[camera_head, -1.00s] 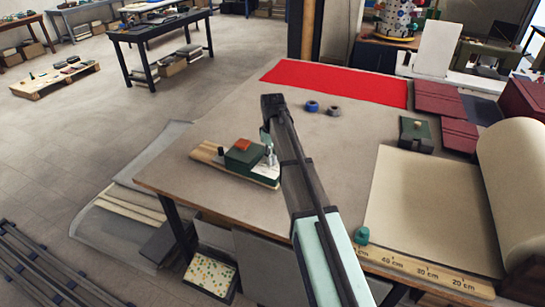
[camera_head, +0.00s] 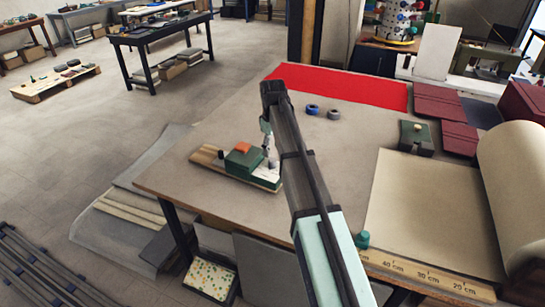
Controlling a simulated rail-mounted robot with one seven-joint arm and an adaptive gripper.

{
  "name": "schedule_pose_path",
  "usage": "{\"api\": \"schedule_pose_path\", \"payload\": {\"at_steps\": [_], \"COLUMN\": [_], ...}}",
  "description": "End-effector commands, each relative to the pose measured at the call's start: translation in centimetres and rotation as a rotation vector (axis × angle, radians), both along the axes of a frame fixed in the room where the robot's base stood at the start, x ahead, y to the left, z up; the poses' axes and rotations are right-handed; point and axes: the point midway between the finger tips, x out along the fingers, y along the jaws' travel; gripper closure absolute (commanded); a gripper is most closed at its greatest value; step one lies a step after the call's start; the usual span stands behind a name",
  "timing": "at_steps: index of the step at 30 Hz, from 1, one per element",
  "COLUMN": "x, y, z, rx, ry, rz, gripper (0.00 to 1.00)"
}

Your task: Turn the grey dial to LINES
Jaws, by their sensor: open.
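A small machine with a green block (camera_head: 242,160), an orange top and a pale plate stands on a wooden board on the worktable. I cannot make out a grey dial or the word LINES on it at this size. My gripper (camera_head: 266,144) hangs from the arm's end, over the right part of this machine. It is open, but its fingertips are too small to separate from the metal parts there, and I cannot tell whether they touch. My arm hides the table just right of the machine.
A blue ring (camera_head: 312,109) and a grey ring (camera_head: 334,114) lie near the red cloth (camera_head: 340,88). A dark green box with a pale knob (camera_head: 416,138) sits further right. A large cream roll (camera_head: 515,180) and its sheet fill the right side. The table's middle is clear.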

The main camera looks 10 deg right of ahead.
Motion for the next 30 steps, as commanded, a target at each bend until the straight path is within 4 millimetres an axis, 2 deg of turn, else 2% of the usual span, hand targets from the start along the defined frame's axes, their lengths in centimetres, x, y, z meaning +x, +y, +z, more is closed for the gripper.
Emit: {"api": "schedule_pose_path", "payload": {"at_steps": [3,6,13,25,28,30], "x": [0.1,0.1,0.0,-0.1,-1.5,-3.2], "y": [0.0,0.0,0.0,0.1,1.2,2.6], "z": [2.4,3.9,5.8,5.9,4.8,3.5], "rx": [0.001,0.0,0.0,-0.001,-0.005,-0.013], "ry": [-0.002,-0.001,0.0,0.002,0.019,0.042], "rz": [0.0,0.0,0.0,0.0,-0.014,-0.036], "gripper": [0.42,0.42,0.42,0.42,0.42,0.42]}}
